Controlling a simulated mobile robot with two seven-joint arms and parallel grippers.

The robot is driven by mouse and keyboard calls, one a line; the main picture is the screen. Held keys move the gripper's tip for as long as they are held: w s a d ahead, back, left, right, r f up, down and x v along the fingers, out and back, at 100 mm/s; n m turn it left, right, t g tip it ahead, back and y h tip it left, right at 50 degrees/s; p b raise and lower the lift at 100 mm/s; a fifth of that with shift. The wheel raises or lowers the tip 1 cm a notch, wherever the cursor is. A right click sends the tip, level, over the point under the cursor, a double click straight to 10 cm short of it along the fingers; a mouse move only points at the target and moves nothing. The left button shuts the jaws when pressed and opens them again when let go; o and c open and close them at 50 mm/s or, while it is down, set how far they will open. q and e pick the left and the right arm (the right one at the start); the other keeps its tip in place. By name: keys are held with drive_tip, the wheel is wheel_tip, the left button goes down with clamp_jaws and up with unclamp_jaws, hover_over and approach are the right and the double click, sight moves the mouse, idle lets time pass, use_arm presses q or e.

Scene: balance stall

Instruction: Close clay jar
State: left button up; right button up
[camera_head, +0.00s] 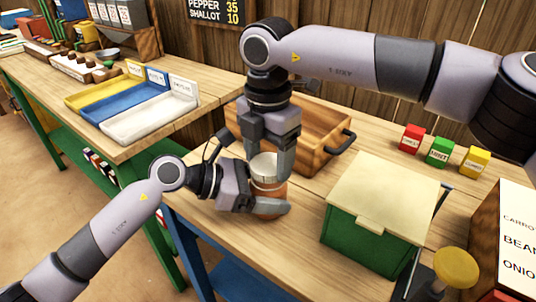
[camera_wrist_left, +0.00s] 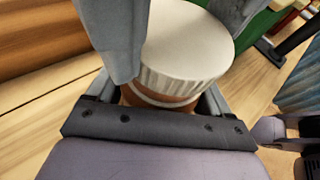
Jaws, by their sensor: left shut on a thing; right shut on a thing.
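The clay jar (camera_head: 267,211) is a reddish-brown jar standing on the wooden table, with a pale ribbed lid (camera_head: 264,168) on its top. My left gripper (camera_head: 268,206) is shut around the jar's body from the left and hides part of it. My right gripper (camera_head: 270,165) points down from above and is shut on the lid. In the left wrist view the lid (camera_wrist_left: 188,45) sits over the jar (camera_wrist_left: 160,103), with a light band below it. Grey fingers of my right gripper (camera_wrist_left: 180,25) reach the lid from above. Whether the lid is fully seated cannot be told.
A wooden tray (camera_head: 325,139) with dark handles lies behind the jar. A green box with a cream lid (camera_head: 383,190) stands to the right. Small red, green and yellow boxes (camera_head: 439,152) stand at the back right. Yellow, blue and white trays (camera_head: 150,117) lie on the left table.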

drive_tip(key=shift+f, duration=0.55)
use_arm(q)
clamp_jaws()
use_arm(e)
drive_tip(key=m, duration=0.6)
drive_tip(key=shift+m, duration=0.3)
drive_tip(key=m, duration=0.7)
drive_tip(key=o, duration=1)
drive_tip(key=shift+r, duration=2.2)
